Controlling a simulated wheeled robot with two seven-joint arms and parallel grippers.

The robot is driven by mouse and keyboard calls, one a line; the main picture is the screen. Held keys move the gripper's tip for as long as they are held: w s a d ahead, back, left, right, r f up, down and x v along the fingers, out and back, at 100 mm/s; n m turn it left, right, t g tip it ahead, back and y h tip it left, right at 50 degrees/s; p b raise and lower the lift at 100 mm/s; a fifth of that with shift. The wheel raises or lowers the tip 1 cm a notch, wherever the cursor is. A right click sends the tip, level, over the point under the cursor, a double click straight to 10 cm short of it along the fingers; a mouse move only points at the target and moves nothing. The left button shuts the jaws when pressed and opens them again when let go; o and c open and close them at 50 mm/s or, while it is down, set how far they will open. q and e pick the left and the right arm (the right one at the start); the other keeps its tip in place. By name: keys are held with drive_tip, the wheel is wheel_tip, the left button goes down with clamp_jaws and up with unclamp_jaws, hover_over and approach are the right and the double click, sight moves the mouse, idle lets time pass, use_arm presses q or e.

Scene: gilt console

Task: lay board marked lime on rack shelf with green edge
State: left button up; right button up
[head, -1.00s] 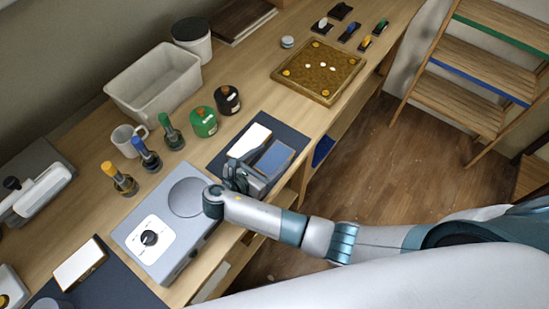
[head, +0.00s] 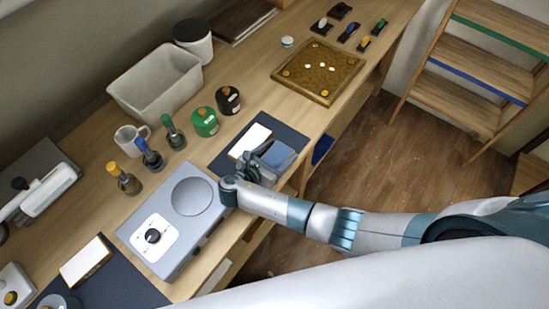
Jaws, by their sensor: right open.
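The rack (head: 470,80) stands at the upper right, and its top shelf has a green edge (head: 500,38). The shelf below has a blue edge (head: 480,72). No lime marking can be read on any board. A brown speckled board (head: 335,60) with yellow corner spots and small white pieces lies at the far end of the bench. My right gripper (head: 260,162) is open at the dark blue mat (head: 228,158), beside a white block (head: 250,138) and a blue-topped block (head: 281,156). Whether it touches either is unclear. My left gripper is out of view.
A grey device with a dial (head: 180,240) sits near my right wrist. Several bottles, green (head: 205,121) and black (head: 228,100) jars, a mug (head: 130,138) and a white bin (head: 155,85) line the back. Open floor (head: 370,150) separates bench and rack.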

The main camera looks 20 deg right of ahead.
sight(279, 153)
idle(0.3)
drive_tip(key=c, duration=1)
drive_tip(key=shift+r, duration=0.1)
drive_tip(key=shift+r+b, duration=0.3)
drive_tip(key=shift+r, duration=0.35)
wheel_tip(279, 153, up, 2)
drive_tip(key=shift+r+b, duration=0.1)
drive_tip(key=shift+b, duration=0.25)
drive_tip(key=d+r+b, duration=0.1)
drive_tip(key=d+r, duration=0.1)
drive_tip(key=d, duration=0.2)
drive_tip(key=d+r+b, duration=0.1)
drive_tip(key=d+r, duration=0.2)
drive_tip(key=w+d+r+b, duration=0.1)
drive_tip(key=d+r, duration=0.1)
drive_tip(key=d, duration=0.2)
drive_tip(key=shift+w+d+r, duration=0.1)
drive_tip(key=shift+d+r, duration=0.1)
drive_tip(key=shift+d, duration=0.1)
